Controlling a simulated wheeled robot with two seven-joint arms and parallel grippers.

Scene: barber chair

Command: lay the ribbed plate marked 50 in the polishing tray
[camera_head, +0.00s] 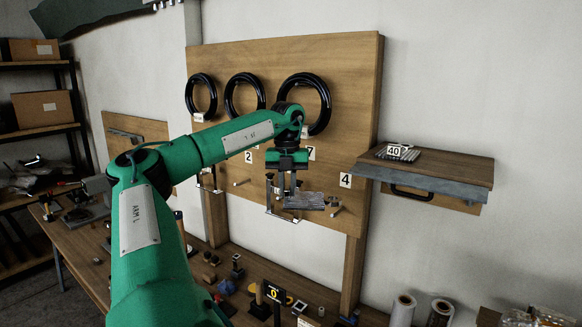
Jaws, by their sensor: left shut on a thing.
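My left gripper (284,194) points down in front of the wooden board and is shut on a grey metal plate (306,201). The plate sticks out to the right of the fingers, roughly level, close to the pegs and brackets on the board. Its ribs and any number on it are too small to make out. Another ribbed plate, marked 40 (397,153), lies on the wall shelf at the right. I cannot pick out a plate marked 50 by its number, nor tell which thing is the polishing tray. My right gripper is out of view.
The wooden board (345,80) carries black rings (305,88), pegs and number labels. The wall shelf (450,168) has a metal front edge and a black handle. Below, the bench (80,235) is cluttered with small tools and parts. Rolls (403,308) stand at the lower right.

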